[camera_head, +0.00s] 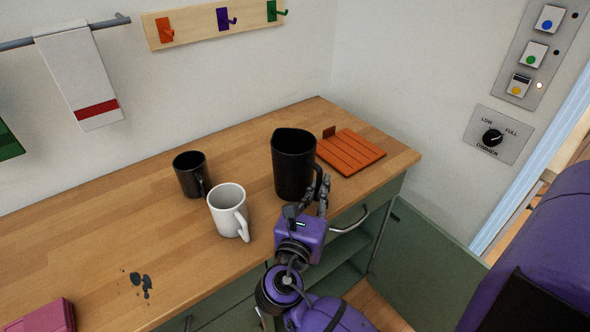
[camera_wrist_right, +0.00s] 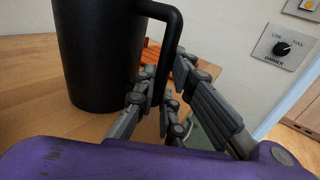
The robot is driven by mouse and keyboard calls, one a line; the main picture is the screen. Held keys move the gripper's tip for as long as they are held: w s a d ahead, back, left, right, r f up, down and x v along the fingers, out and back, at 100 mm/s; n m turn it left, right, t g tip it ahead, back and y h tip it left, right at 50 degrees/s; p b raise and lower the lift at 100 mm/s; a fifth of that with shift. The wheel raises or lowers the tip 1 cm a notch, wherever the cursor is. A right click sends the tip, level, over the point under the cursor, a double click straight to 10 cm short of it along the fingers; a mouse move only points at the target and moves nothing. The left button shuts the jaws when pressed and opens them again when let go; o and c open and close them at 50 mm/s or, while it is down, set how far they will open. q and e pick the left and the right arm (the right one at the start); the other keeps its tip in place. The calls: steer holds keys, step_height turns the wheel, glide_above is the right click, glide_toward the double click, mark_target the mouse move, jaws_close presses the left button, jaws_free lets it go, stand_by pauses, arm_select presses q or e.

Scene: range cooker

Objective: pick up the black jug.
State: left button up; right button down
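The tall black jug (camera_head: 293,165) stands upright on the wooden counter, its handle turned toward my right gripper. In the right wrist view the jug (camera_wrist_right: 98,55) fills the upper left, with its handle (camera_wrist_right: 173,38) coming down between the fingers. My right gripper (camera_head: 317,187) reaches in from the front, its fingertips drawn in on both sides of the handle. In the right wrist view the gripper (camera_wrist_right: 165,80) looks shut on the handle's lower part. The exact contact is partly hidden behind the fingers. My left gripper is out of view.
A white mug (camera_head: 226,212) and a dark mug (camera_head: 187,178) stand left of the jug. An orange slatted board (camera_head: 352,152) lies behind it on the right. Green cabinets with a metal handle (camera_head: 352,222) are below the counter's front edge.

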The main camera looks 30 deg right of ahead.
mark_target(318, 182)
stand_by(0.4)
steer(key=shift+r, duration=0.5)
step_height(318, 182, up, 3)
steer(key=shift+f+p, duration=0.2)
steer(key=shift+p, duration=0.1)
arm_select(q)
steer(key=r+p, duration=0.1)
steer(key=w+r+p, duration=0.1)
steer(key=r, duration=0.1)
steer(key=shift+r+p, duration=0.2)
steer(key=shift+p, duration=0.1)
arm_select(e)
steer(key=s+a+r, duration=0.3)
steer(key=s+r, duration=0.6)
steer(key=s, duration=0.4)
steer(key=shift+s+a+r, duration=0.25)
steer(key=shift+a, duration=0.1)
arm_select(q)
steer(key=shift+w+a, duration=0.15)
arm_select(e)
steer(key=shift+a+f, duration=0.1)
